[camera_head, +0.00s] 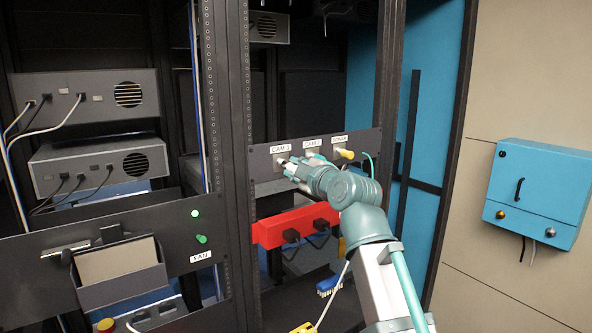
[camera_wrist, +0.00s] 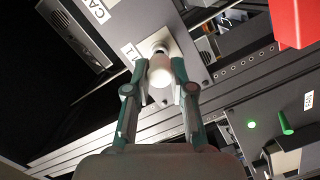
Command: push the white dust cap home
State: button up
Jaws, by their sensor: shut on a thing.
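The white dust cap (camera_wrist: 160,72) is between the two fingertips of my gripper (camera_wrist: 160,80), which is shut on it. In the wrist view the cap lies against or just in front of a round port (camera_wrist: 159,47) on the grey panel (camera_wrist: 185,50). How deep it sits cannot be told. In the head view my gripper (camera_head: 288,163) is at the panel (camera_head: 364,138), just below the CAM 1 label (camera_head: 280,149). There the fingers largely hide the cap and the port.
A red box (camera_head: 268,232) with black plugs is below my gripper. A rack upright (camera_head: 228,120) stands close on the left. A blue wall box (camera_head: 538,190) hangs far right.

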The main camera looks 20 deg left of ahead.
jog(key=shift+b+x, duration=0.75)
jog(key=shift+x, duration=0.5)
dwell(0.7)
jog(key=o, duration=0.9)
jog(key=shift+s+a+r, duration=0.1)
jog(key=v, duration=1.2)
